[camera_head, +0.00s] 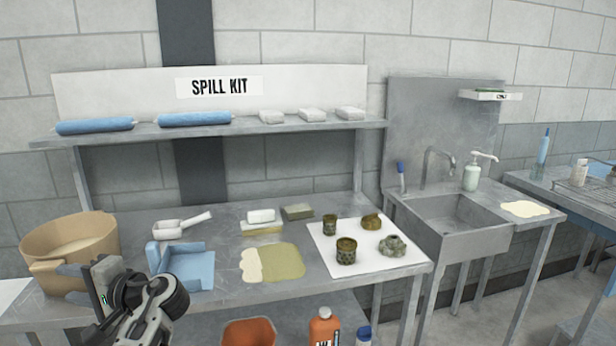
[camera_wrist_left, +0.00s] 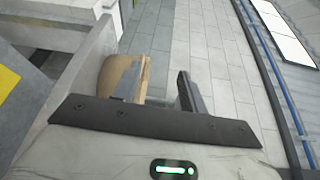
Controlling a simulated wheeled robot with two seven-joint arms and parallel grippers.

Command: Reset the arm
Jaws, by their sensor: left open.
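My left gripper (camera_head: 106,285) shows at the lower left of the head view, in front of the bench and close to the tan tub (camera_head: 70,245). In the left wrist view its two fingers (camera_wrist_left: 160,88) stand apart with nothing held between them. A tan object, possibly the same tub (camera_wrist_left: 122,75), shows behind the left finger there. My left arm comes in from the bottom edge of the head view. My right gripper is not in view.
The metal bench (camera_head: 215,225) holds a blue dustpan-like piece (camera_head: 190,265), a white scoop (camera_head: 182,224), pads, a spilled patch (camera_head: 275,262) and a white sheet (camera_head: 325,235) with several small parts. A shelf (camera_head: 220,128) runs above. A sink (camera_head: 450,220) stands to the right.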

